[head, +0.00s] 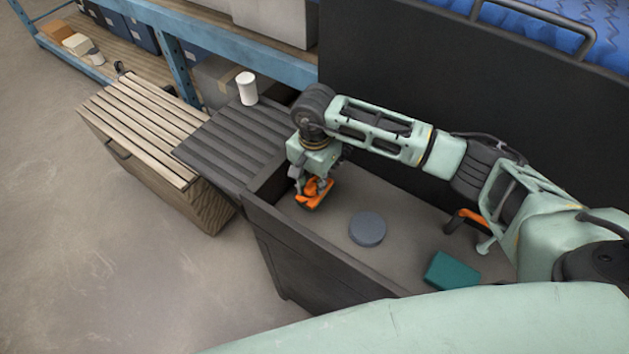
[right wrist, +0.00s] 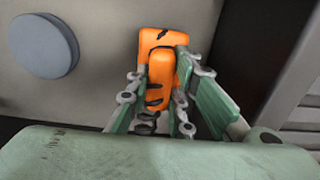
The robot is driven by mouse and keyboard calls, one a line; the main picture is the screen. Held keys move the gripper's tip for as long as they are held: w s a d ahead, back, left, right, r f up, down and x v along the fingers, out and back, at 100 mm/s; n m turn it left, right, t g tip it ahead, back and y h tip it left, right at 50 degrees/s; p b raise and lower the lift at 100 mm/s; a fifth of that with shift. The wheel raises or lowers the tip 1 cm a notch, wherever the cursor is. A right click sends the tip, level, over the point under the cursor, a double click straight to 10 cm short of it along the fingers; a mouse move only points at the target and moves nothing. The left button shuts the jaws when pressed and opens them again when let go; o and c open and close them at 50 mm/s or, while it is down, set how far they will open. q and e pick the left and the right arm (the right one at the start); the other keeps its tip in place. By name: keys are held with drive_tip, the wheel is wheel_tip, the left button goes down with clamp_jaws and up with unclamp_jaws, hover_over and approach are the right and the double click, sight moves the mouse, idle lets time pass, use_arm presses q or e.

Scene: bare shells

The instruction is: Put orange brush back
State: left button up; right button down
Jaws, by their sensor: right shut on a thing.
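The orange brush (head: 314,193) is in my right gripper (head: 312,186), inside the dark open-topped box (head: 330,245) near its left end. In the right wrist view the brush (right wrist: 160,68) lies between the two fingers of the right gripper (right wrist: 163,90), which are shut on it. The gripper points down toward the box floor. Whether the brush touches the floor I cannot tell. My left gripper is not in view.
In the box are a grey-blue disc (head: 367,229), a teal block (head: 452,271) and another orange-and-black item (head: 467,219), partly hidden by my arm. A white cup (head: 247,88) stands on the dark slatted top (head: 232,140). A wooden slatted crate (head: 140,125) stands left.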

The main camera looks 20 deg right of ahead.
idle(0.4)
drive_tip(key=c, duration=1.5)
unclamp_jaws()
drive_tip(key=o, duration=1)
drive_tip(key=shift+f, duration=0.1)
drive_tip(key=shift+r, duration=0.25)
drive_tip(key=shift+r+p, duration=0.4)
drive_tip(key=shift+r, duration=0.75)
drive_tip(key=shift+r, duration=0.15)
